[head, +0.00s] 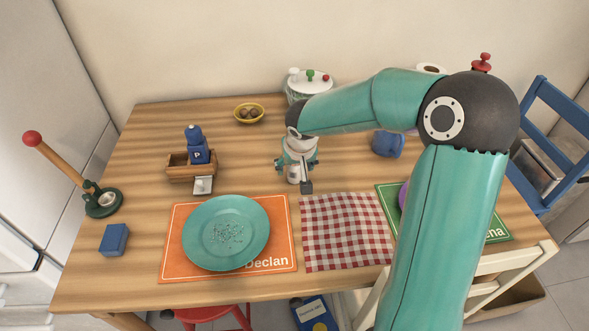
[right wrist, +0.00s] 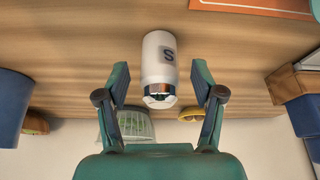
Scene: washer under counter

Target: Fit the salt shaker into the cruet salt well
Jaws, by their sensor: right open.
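The white salt shaker (right wrist: 158,62), marked with an S and with a shiny metal cap, stands between the spread fingers of my right gripper (right wrist: 160,82) in the right wrist view. A gap shows on each side of it, so the fingers do not touch it. In the head view my right gripper (head: 299,170) is over the table's middle, and it partly hides the shaker (head: 293,174). The wooden cruet (head: 192,175) is to the left, with a blue pepper shaker (head: 198,151) marked P in it. My left gripper is out of view.
A teal plate (head: 226,233) lies on an orange mat (head: 170,264) in front of the cruet. A checked cloth (head: 346,231) lies right of it. A yellow bowl (head: 249,113), a lidded pot (head: 311,84) and a blue cup (head: 387,144) stand farther back. Wood between cruet and gripper is clear.

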